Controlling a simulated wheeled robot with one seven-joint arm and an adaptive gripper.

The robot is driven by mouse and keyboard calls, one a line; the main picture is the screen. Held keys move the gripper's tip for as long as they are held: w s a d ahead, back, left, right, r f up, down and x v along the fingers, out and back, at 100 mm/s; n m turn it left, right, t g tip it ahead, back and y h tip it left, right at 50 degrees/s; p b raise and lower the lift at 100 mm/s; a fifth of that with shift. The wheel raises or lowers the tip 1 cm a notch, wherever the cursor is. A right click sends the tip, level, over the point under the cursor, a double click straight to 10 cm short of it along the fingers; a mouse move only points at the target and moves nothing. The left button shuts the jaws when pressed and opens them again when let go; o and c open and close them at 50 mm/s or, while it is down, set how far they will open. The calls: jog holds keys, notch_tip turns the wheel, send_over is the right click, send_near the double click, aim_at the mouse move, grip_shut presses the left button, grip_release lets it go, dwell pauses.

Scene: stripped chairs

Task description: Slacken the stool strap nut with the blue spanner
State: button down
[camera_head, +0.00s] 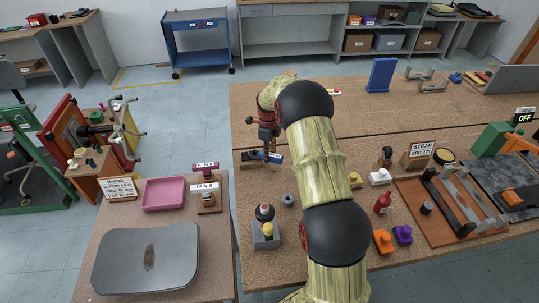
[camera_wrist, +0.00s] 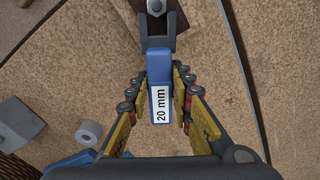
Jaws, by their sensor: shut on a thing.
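My gripper (camera_wrist: 158,88) is shut on the blue spanner (camera_wrist: 159,70), whose handle carries a white "20 mm" label. The fingers close on both sides of the handle. The spanner's far end meets a dark grey piece with a round metal centre at the top of the wrist view; I cannot tell whether that is its head or a holder. In the head view the blue spanner (camera_head: 271,157) is low over the left edge of the bench, beside a small wooden block (camera_head: 250,158).
A brown-based fixture with metal bars (camera_head: 455,207) lies at the right. A grey block with a knob (camera_head: 265,235), a grey ring (camera_head: 287,200), a red bottle (camera_head: 383,203) and orange and purple pieces (camera_head: 403,234) stand on the bench. A pink tray (camera_head: 163,194) and grey seat plate (camera_head: 146,258) are left.

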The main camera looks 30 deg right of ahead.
jog(key=shift+w+a+p, duration=0.35)
jog(key=shift+w+a, duration=0.15)
jog(key=shift+w, duration=0.1)
dwell(1.3)
